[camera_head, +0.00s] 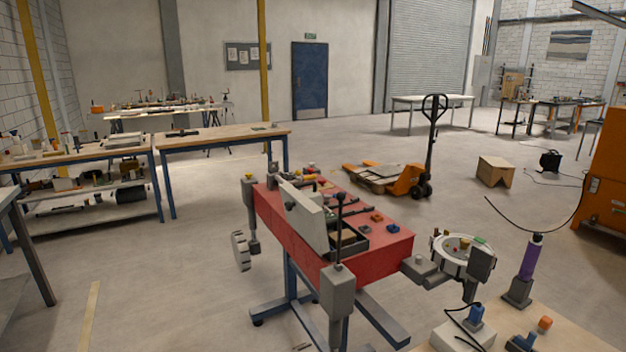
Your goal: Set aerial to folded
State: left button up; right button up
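I cannot pick out the aerial with certainty. A thin dark upright rod with a round knob (340,198) rises above a grey block (337,290) at the front of the red table (390,252). A purple cylinder (531,255) stands upright in a grey base at the right, and a thin dark curved line (503,221) passes near its top. Whether either of these is the aerial is too small to tell. Neither of my grippers shows clearly in this view.
The red table carries a tilted grey panel, a dark tray (349,240) and small blocks. A round white dish (462,254) with small items is to its right. An orange pallet truck (400,180) stands behind. Wooden workbenches (222,137) are at left. Open floor lies at front left.

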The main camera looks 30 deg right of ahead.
aim_at(342, 197)
jog(key=i, duration=2.15)
jog(key=z, duration=2.35)
